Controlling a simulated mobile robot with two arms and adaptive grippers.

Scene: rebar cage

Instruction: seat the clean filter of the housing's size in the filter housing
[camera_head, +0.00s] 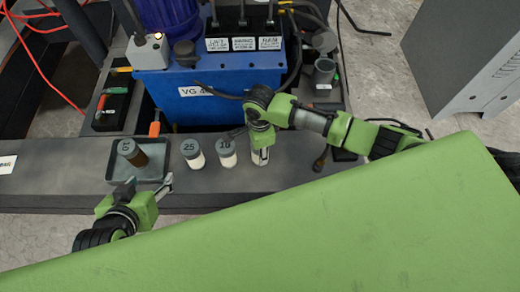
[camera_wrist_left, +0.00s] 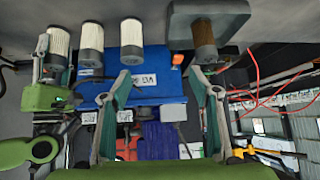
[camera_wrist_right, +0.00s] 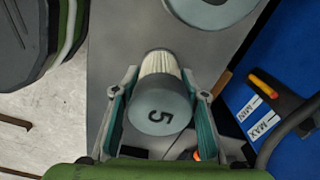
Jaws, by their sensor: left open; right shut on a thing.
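My right gripper (camera_head: 262,152) is shut on a white pleated filter with a grey cap marked 5 (camera_wrist_right: 157,110). It is at the right end of the filter row; I cannot tell if it touches the bench. Filters marked 25 (camera_head: 192,153) and 10 (camera_head: 227,153) stand beside it. A brown, dirty-looking filter (camera_head: 132,152) stands in a grey tray (camera_head: 158,172). My left gripper (camera_head: 146,190) is open and empty in front of the tray. A grey open-topped cup (camera_head: 324,72), apparently the filter housing, is right of the blue unit.
The bench (camera_head: 60,175) runs along the front of the blue unit (camera_head: 205,90). A grey box with a lit lamp (camera_head: 148,50) and dark hoses sit around the unit. A black bin (camera_head: 111,108) is at left. A grey cabinet (camera_head: 465,55) stands at far right.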

